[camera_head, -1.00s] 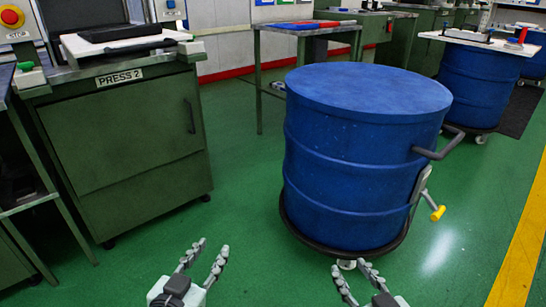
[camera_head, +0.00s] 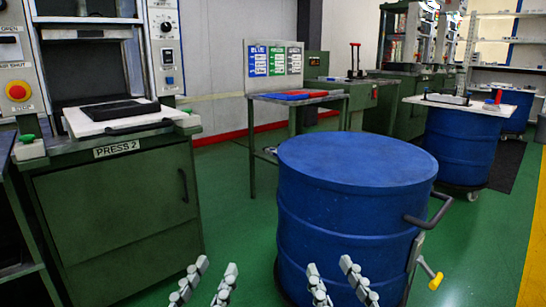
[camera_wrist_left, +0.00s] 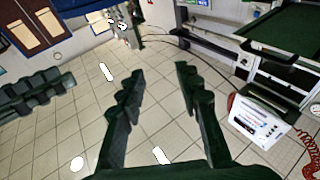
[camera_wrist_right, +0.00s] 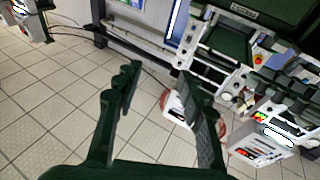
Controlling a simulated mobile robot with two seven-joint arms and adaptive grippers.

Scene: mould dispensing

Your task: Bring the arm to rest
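My left gripper (camera_head: 208,284) is at the bottom edge of the head view, in front of the press cabinet and left of the blue drum. Its two fingers stand apart with nothing between them; the left wrist view also shows them spread (camera_wrist_left: 155,88). My right gripper (camera_head: 336,284) is at the bottom edge, overlapping the drum's lower part in the picture. Its fingers are also apart and empty, as the right wrist view shows (camera_wrist_right: 155,85). Most of both arms is outside the head view.
A blue drum (camera_head: 350,215) with side handle stands ahead. The green PRESS 2 (camera_head: 120,210) is at left, a black mould (camera_head: 120,111) on its pale plate. A table (camera_head: 300,97) with blue and red trays (camera_head: 285,95) stands behind. Green floor (camera_head: 230,190) is clear between press and drum.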

